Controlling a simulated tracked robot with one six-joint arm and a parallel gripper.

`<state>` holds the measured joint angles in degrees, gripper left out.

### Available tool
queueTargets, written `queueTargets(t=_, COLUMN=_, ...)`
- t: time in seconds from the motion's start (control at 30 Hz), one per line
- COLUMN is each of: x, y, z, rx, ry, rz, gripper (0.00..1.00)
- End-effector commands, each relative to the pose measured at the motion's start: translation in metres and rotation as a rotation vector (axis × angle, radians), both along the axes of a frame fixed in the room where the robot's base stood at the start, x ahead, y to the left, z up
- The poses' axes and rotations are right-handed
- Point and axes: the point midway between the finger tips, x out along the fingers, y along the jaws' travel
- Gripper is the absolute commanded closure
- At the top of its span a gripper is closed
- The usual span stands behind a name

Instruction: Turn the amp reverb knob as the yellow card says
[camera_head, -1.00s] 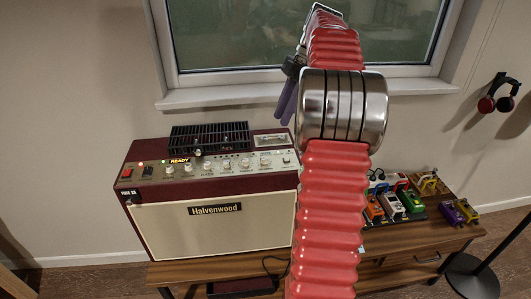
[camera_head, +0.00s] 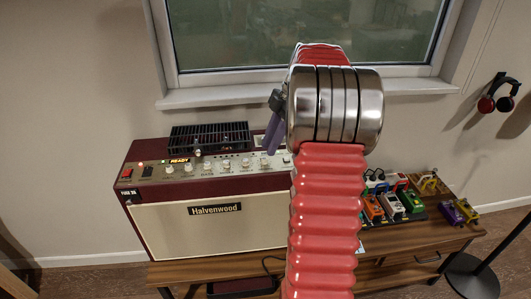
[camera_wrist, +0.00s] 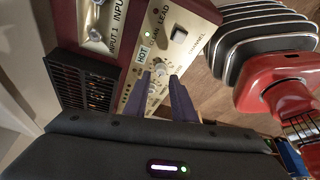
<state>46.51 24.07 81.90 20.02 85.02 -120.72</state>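The amp (camera_head: 227,228) is a dark red cabinet with a cream front, standing on a wooden bench. A row of pale knobs (camera_head: 208,165) runs along its top panel; their labels are too small to read, so I cannot tell which is reverb. My gripper (camera_head: 268,150) hangs over the right end of this row, its purple fingers pointing down. In the wrist view my gripper (camera_wrist: 160,78) is open, with panel knobs (camera_wrist: 160,69) showing beyond and between its fingers. I cannot tell whether it touches one. I see no yellow card in either view.
A black vent grille (camera_head: 209,137) is on the amp's top. Small coloured pedals (camera_head: 393,204) sit on the bench (camera_head: 410,246) to the right. The wrist view shows a channel switch (camera_wrist: 179,35) on the panel. A window sill (camera_head: 225,95) is behind.

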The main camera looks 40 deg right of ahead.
Motion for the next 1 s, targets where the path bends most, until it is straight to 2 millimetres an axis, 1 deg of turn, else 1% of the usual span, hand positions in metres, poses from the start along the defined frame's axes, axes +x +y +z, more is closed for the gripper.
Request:
queueTargets(t=0.03, x=0.001, y=0.004, z=-0.007, rx=0.001, ry=0.001, rz=0.002, gripper=0.76)
queueTargets(t=0.1, x=0.002, y=0.007, z=-0.016, rx=0.001, ry=0.001, rz=0.002, gripper=0.76)
queueTargets(t=0.3, x=0.004, y=0.012, z=-0.031, rx=0.000, ry=0.000, rz=0.000, gripper=0.76)
queueTargets(t=0.63, x=0.005, y=0.013, z=-0.033, rx=0.000, ry=0.000, rz=0.001, gripper=0.77)
queueTargets(t=0.93, x=0.005, y=0.013, z=-0.033, rx=-0.002, ry=-0.002, rz=0.000, gripper=0.98)
queueTargets(t=1.0, x=0.006, y=0.013, z=-0.033, rx=-0.002, ry=-0.002, rz=0.000, gripper=1.00)
